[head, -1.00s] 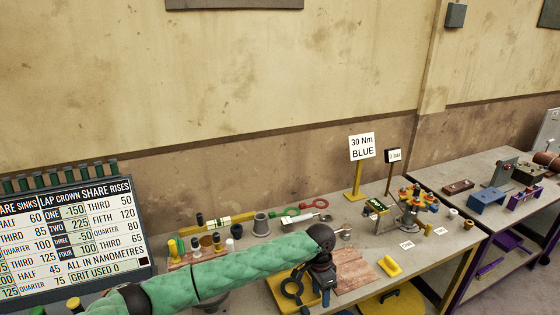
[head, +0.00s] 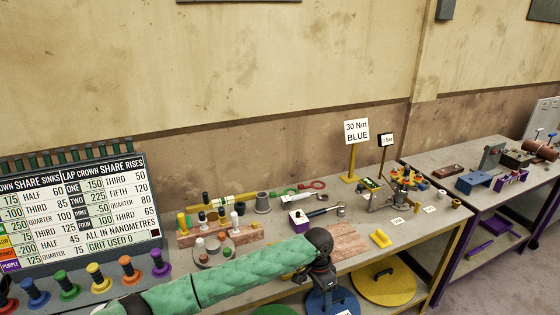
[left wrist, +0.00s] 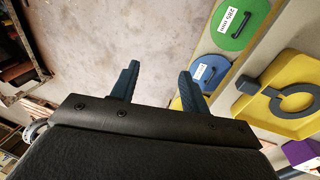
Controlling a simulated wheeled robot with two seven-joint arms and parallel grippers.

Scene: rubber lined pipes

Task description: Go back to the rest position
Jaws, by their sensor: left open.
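My left arm, in a green quilted sleeve, reaches in from the bottom left of the head view. My left gripper (head: 322,282) hangs low in front of the workbench (head: 400,232) edge, partly hidden by its own wrist. In the left wrist view the two blue-grey fingers (left wrist: 158,76) stand apart with nothing between them. Beyond them are the floor, a green disc (left wrist: 240,22), a blue disc (left wrist: 208,72) and a yellow tray (left wrist: 292,62) with a dark ring-shaped clamp (left wrist: 278,98). My right gripper is in neither view.
The bench holds a purple box (head: 299,219), a wrench (head: 326,211), a yellow block (head: 380,239) and a coloured rotary fixture (head: 405,182). A scoreboard (head: 80,215) with several coloured knobs stands left. A large yellow disc (head: 384,284) lies below. Floor (head: 500,275) shows at right.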

